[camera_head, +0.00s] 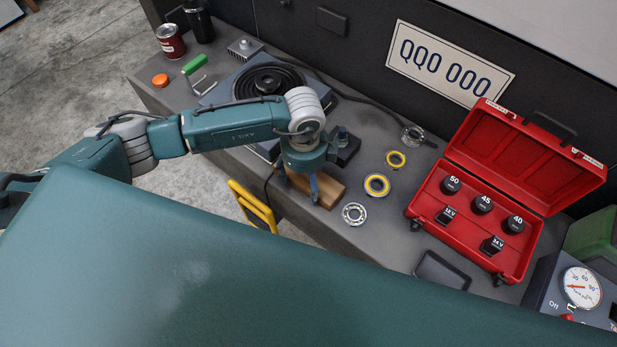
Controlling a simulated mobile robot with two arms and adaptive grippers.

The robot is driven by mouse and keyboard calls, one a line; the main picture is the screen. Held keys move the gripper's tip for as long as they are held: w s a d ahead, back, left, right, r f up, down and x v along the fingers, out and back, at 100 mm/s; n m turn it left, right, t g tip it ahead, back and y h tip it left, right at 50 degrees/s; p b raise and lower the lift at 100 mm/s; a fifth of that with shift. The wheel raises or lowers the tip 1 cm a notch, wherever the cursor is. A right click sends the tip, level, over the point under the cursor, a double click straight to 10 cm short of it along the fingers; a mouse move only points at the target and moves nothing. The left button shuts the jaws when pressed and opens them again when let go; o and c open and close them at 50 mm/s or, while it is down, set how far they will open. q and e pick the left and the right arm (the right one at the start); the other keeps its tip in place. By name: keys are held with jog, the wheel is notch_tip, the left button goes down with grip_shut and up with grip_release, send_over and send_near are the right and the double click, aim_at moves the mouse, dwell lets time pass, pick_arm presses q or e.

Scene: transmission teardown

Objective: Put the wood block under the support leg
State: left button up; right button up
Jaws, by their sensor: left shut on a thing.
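The wood block (329,192) is a tan bar lying at the front edge of the grey bench. My left gripper (299,186) reaches down over it from above and is shut on it, with a finger on its near face. The gripper and wrist hide part of the block. Whether the block rests on the bench or hangs just above it, I cannot tell. I cannot pick out the support leg in this view. My right gripper is not in view.
Bearing rings (377,186) lie right of the block. A hot plate (225,92) is behind my left arm. A yellow frame (254,207) stands at the bench front. A large teal part of mine fills the foreground.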

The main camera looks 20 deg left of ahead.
pick_arm(q)
jog(key=shift+c, duration=0.8)
jog(key=shift+w+r, duration=0.1)
jog(key=shift+r, duration=0.35)
notch_tip(320, 180, up, 19)
notch_tip(320, 180, up, 6)
jog(key=m+p, duration=0.4)
jog(key=m, duration=0.8)
send_over(305, 179)
jog(key=s+a, duration=0.1)
jog(key=s+a+r+n+p, duration=0.25)
jog(key=r+n+p, duration=0.45)
jog(key=n, duration=1)
jog(key=s+a+r+n+p, duration=0.2)
jog(key=s+r+n+p, duration=0.45)
jog(key=n, duration=1.15)
jog(key=shift+m, duration=0.5)
jog(key=w+f+b, duration=0.1)
jog(key=b, duration=0.2)
jog(key=w+f+b, duration=0.2)
jog(key=b, duration=0.1)
jog(key=shift+d+f+b, duration=0.2)
jog(key=shift+b, duration=0.15)
